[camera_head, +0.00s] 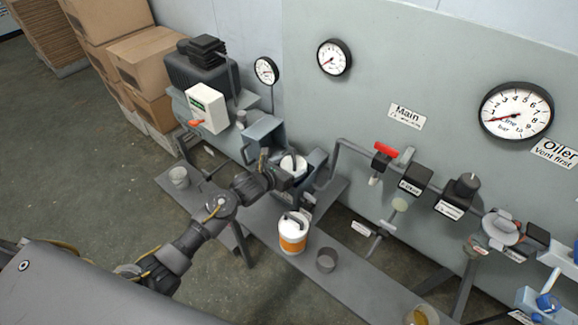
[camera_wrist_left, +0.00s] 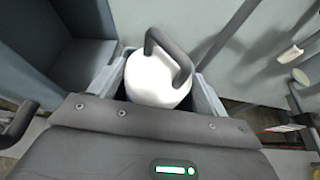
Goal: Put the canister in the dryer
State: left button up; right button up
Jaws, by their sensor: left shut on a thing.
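A white canister (camera_head: 293,165) with a dark loop handle is between the fingers of my left gripper (camera_head: 291,180), at the wall-side equipment. In the left wrist view the canister (camera_wrist_left: 158,80) sits upright between the two grey fingers (camera_wrist_left: 160,92), handle up; its lower part is hidden. My left gripper is shut on it. A grey open-fronted housing (camera_head: 262,129), which may be the dryer, stands just behind and left of the gripper; it also shows in the left wrist view (camera_wrist_left: 75,50). My right gripper is out of view.
Pipework with a red-handled valve (camera_head: 384,150) runs to the right.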

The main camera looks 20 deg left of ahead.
pick_arm(q)
jog(key=shift+f, duration=0.1)
jog(key=o, duration=1.4)
jog(key=shift+f, duration=0.15)
jog(key=o, duration=0.5)
jog(key=shift+c, duration=0.2)
jog(key=shift+r, duration=0.25)
jog(key=shift+s+a, duration=0.15)
jog(key=shift+s, duration=0.2)
jog(key=b+v, duration=0.2)
jog(key=v, duration=0.9)
jog(key=shift+s, duration=0.15)
